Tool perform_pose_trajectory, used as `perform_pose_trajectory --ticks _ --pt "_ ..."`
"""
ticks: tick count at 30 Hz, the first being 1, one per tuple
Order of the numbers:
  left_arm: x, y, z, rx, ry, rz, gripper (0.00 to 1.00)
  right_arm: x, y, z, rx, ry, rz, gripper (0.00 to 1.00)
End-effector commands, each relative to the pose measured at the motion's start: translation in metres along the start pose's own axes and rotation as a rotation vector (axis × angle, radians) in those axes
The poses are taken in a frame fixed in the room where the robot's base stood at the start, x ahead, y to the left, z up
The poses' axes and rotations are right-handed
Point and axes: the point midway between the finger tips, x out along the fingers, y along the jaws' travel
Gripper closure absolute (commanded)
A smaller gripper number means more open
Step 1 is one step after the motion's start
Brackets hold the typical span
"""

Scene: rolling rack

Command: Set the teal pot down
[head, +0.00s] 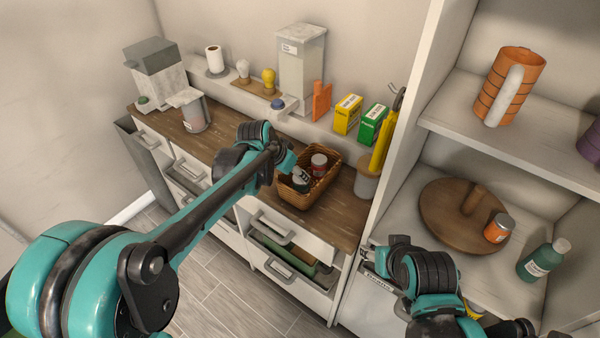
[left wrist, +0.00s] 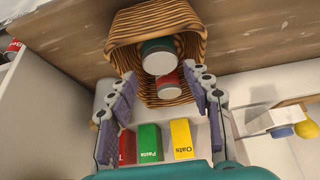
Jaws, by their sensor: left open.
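A dark teal-green pot with a pale lid (head: 300,183) sits in a wicker basket (head: 301,204) on the wooden counter, beside a red can (head: 319,164). The left wrist view also shows the pot (left wrist: 158,52), the can (left wrist: 168,84) and the basket (left wrist: 120,28). My left gripper (head: 288,167) is at the basket's left side in the head view. Its fingers (left wrist: 163,76) are spread apart with nothing between them, and the pot lies beyond the tips. My right gripper (head: 370,258) is low by the shelf unit; its jaws are too small to read.
Yellow (head: 347,114) and green (head: 370,124) boxes stand on the ledge behind the basket. A grey canister (head: 366,183) stands right of it. An open drawer (head: 285,249) sticks out below. The counter left of the basket has some bare wood.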

Motion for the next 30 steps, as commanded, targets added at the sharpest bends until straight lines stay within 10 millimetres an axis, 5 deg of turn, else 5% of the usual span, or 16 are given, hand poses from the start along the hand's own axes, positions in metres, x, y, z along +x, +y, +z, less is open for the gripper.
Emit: perform_pose_trajectory --ticks 14,17,24,30 --pt "-0.041 -0.001 0.012 -0.033 0.002 -0.021 0.50 -0.007 0.000 -0.005 0.000 0.000 0.000 0.51" --pt "-0.069 0.000 0.037 -0.094 0.006 -0.061 0.50 -0.007 0.000 -0.005 0.000 0.000 0.000 0.51" --pt "-0.137 0.009 0.133 -0.310 0.035 -0.201 0.50 -0.007 0.000 -0.005 0.000 0.000 0.000 0.51" --pt "-0.159 0.020 0.206 -0.460 0.071 -0.297 0.50 -0.007 0.000 -0.005 0.000 0.000 0.000 0.51"
